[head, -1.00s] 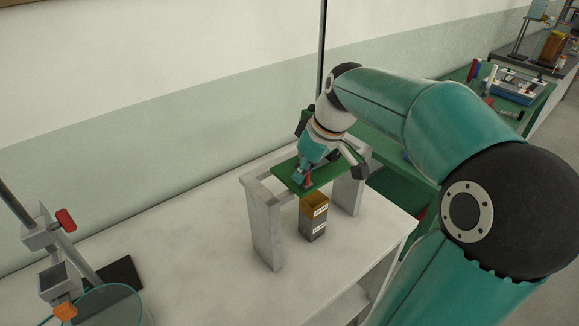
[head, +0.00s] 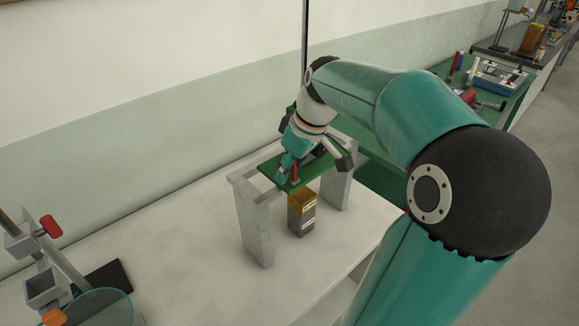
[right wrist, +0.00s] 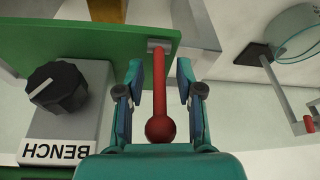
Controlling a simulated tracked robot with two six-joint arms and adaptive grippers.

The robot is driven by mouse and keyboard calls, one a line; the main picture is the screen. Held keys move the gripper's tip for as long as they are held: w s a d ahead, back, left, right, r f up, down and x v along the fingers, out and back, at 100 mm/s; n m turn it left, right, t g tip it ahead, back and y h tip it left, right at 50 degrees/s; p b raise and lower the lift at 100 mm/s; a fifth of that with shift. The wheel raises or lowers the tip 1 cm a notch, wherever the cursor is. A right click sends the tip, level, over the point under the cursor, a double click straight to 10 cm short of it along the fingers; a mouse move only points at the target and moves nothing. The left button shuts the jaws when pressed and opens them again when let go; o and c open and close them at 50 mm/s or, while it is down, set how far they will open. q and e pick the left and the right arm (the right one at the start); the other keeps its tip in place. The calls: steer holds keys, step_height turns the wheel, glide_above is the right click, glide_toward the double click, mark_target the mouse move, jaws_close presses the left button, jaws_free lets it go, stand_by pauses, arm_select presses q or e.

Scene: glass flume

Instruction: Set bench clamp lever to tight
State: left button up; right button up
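The red clamp lever (right wrist: 160,95) has a round ball end and is attached by a small light bracket (right wrist: 160,45) at the edge of the green plate (right wrist: 100,30). My right gripper (right wrist: 159,78) is open around it: one finger is on each side of the lever, with a visible gap on both sides. In the head view the lever (head: 295,172) shows as a small red piece beside my right gripper (head: 288,163), on the green plate's near side. My left gripper is in neither current view.
A grey block (right wrist: 72,130) marked BENCH carries a black knob (right wrist: 58,87), left of the fingers. The plate rests on a pale stand (head: 257,235) with a dark, amber-topped box (head: 302,213) beneath. A clamp stand (head: 45,288) is far left. The white bench top between is clear.

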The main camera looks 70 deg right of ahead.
steer(key=shift+r, duration=0.15)
steer(key=v, duration=1.1)
steer(key=shift+r, duration=0.3)
